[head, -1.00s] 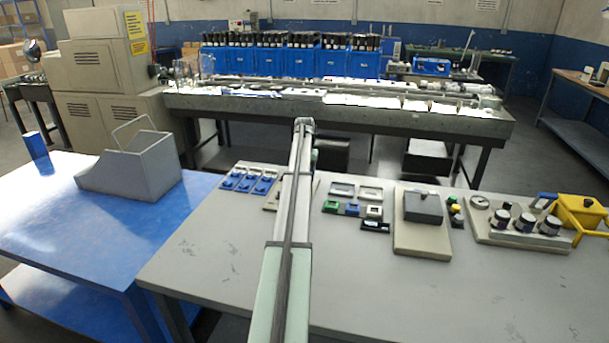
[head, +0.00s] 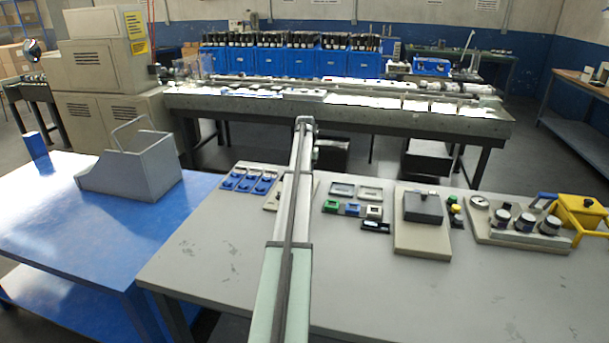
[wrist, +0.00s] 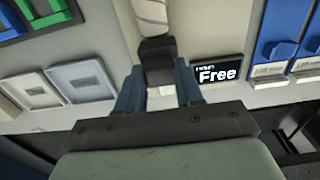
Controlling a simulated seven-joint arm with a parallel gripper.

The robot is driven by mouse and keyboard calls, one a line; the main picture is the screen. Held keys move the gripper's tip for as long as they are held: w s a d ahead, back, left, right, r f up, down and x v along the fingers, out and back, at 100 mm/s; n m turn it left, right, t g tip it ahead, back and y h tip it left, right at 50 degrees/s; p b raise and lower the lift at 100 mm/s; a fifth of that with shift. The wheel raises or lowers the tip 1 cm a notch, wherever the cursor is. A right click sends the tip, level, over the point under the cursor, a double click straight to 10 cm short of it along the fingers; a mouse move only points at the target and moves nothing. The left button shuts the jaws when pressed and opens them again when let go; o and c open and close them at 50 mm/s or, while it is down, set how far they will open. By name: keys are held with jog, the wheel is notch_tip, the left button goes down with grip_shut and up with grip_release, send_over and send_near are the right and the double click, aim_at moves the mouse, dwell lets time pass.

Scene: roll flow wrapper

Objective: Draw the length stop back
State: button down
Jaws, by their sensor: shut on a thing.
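In the wrist view, my gripper (wrist: 159,78) has its two blue fingers shut on a dark block-shaped handle (wrist: 157,52), which I take to be the length stop's grip. A pale round rod or sleeve (wrist: 151,12) runs from the handle to the top edge of the view. A black plate reading "Free" (wrist: 217,72) lies just right of the handle, with a smaller line of text above that I cannot read. In the head view, my arm hides the gripper and the handle; only an edge of a beige plate (head: 273,201) shows beside the arm.
Blue levers (head: 249,181) stand left of my arm on the grey bench (head: 220,260). Framed windows and small coloured switches (head: 352,209) sit to the right, then a dark box on a beige base (head: 422,237). The front of the bench is clear.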

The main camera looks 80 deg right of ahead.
jog(key=shift+d, duration=1.2)
jog(key=c, duration=0.7)
grip_release()
notch_tip(320, 180, up, 14)
jog(key=shift+f, duration=0.1)
jog(key=shift+a, duration=0.1)
